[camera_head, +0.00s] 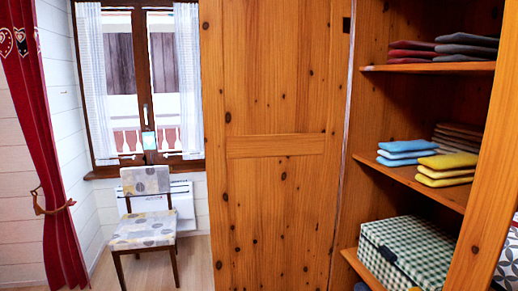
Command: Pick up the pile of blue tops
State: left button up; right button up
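A pile of folded light-blue tops (405,152) lies on the middle shelf (428,187) of the open wooden wardrobe, at its left front part. The pile is several layers high. A pile of yellow tops (446,170) lies just to its right. Neither of my grippers is in the head view.
Dark red (412,53) and dark grey (466,46) piles lie on the upper shelf, a brown pile (460,136) behind the yellow. A green checked box (404,250) stands below. The wooden door panel (275,180) borders the opening's left. A chair (143,222) stands by the window.

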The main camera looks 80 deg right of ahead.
aim_at(396, 154)
jog(key=z, duration=4)
